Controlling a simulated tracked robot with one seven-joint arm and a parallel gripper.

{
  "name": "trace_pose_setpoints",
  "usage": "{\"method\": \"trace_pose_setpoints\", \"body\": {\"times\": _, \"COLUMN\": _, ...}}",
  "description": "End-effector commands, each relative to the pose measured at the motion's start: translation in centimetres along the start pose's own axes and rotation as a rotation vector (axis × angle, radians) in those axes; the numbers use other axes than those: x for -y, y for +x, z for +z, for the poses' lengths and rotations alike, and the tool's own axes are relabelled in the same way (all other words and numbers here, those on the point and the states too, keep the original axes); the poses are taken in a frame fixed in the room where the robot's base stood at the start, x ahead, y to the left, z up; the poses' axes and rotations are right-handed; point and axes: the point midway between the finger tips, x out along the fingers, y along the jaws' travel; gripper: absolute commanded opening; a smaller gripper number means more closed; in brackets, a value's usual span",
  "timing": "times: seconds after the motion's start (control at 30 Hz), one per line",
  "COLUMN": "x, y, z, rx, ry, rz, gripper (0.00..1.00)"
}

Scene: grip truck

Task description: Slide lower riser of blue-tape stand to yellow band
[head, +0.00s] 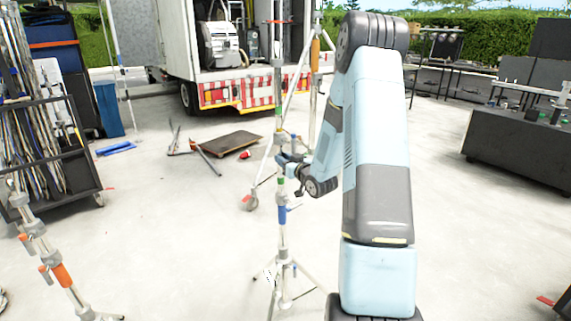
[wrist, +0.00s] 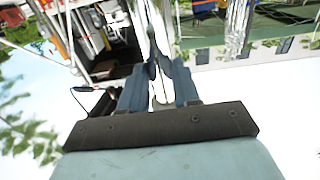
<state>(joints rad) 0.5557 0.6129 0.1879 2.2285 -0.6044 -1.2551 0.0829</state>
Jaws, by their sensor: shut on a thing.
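The blue-tape stand (head: 283,237) stands upright on spread legs in the middle of the head view, with blue tape on its lower column. Its slim riser tube runs up from there past my gripper, with a small green mark below the gripper and a red piece near the top. My gripper (head: 284,159) is at the stand, above the blue tape, shut on the riser. In the wrist view my gripper's fingers (wrist: 160,66) come together around a pale tube. The exact contact is partly hidden by the fingers. I cannot make out a yellow band on the riser.
A stand with an orange band (head: 315,52) is close behind. An orange-taped stand (head: 62,275) is at front left, below a pole cart (head: 60,150). A flat dolly (head: 232,144) lies behind left, and the white truck (head: 180,45) stands behind.

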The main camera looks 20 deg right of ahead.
Motion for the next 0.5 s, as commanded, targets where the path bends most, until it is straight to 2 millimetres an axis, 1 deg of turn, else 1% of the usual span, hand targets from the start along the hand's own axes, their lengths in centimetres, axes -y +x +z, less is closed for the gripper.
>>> {"method": "trace_pose_setpoints", "body": {"times": 0.03, "x": 0.0, "y": 0.1, "z": -0.5, "rx": -0.004, "ry": -0.001, "rz": -0.001, "gripper": 0.0}}
{"method": "trace_pose_setpoints", "body": {"times": 0.3, "x": 0.0, "y": 0.1, "z": -1.8, "rx": -0.005, "ry": 0.0, "rz": -0.001, "gripper": 0.0}}
{"method": "trace_pose_setpoints", "body": {"times": 0.5, "x": 0.1, "y": 0.1, "z": -2.5, "rx": -0.003, "ry": 0.0, "rz": -0.001, "gripper": 0.0}}
